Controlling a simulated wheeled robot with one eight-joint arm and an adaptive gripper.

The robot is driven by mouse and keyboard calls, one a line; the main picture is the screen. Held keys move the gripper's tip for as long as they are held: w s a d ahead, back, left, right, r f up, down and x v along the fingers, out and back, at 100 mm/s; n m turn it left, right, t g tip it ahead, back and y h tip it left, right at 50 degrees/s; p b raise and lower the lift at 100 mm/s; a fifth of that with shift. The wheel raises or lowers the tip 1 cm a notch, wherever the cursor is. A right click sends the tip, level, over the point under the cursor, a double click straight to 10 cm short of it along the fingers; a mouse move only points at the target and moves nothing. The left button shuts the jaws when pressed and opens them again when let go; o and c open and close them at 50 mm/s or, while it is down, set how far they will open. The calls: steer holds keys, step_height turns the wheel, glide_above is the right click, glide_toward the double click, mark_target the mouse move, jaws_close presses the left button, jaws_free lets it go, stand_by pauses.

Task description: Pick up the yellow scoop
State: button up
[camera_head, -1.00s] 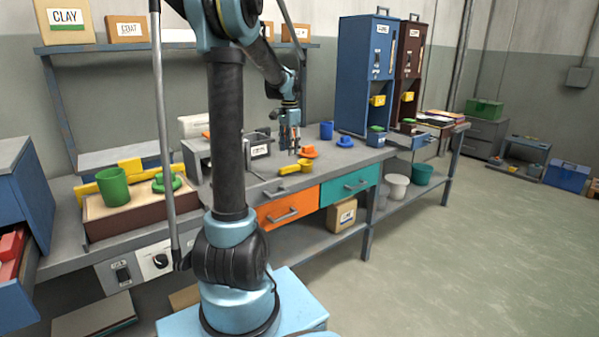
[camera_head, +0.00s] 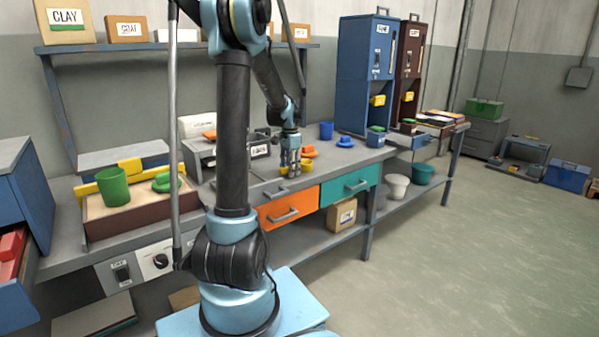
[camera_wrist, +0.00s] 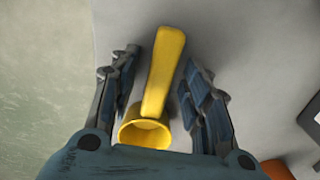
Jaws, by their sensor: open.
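The yellow scoop (camera_wrist: 163,75) lies on the grey bench top in the wrist view, its handle pointing away and its round cup near the palm. My gripper (camera_wrist: 158,85) is open, with one finger on each side of the scoop. A gap of bench shows between the scoop and each finger. In the head view my gripper (camera_head: 290,165) points down over the scoop (camera_head: 297,170), which is partly hidden behind the fingers.
An orange piece (camera_head: 309,152) and a blue piece (camera_head: 345,141) stand behind the scoop. An orange drawer (camera_head: 289,207) and a teal drawer (camera_head: 349,185) sit under the bench edge. A green cup (camera_head: 113,186) stands at left.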

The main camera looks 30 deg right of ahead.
steer(key=shift+c, duration=0.5)
jaws_close()
step_height(320, 180, up, 10)
steer(key=shift+r, duration=0.1)
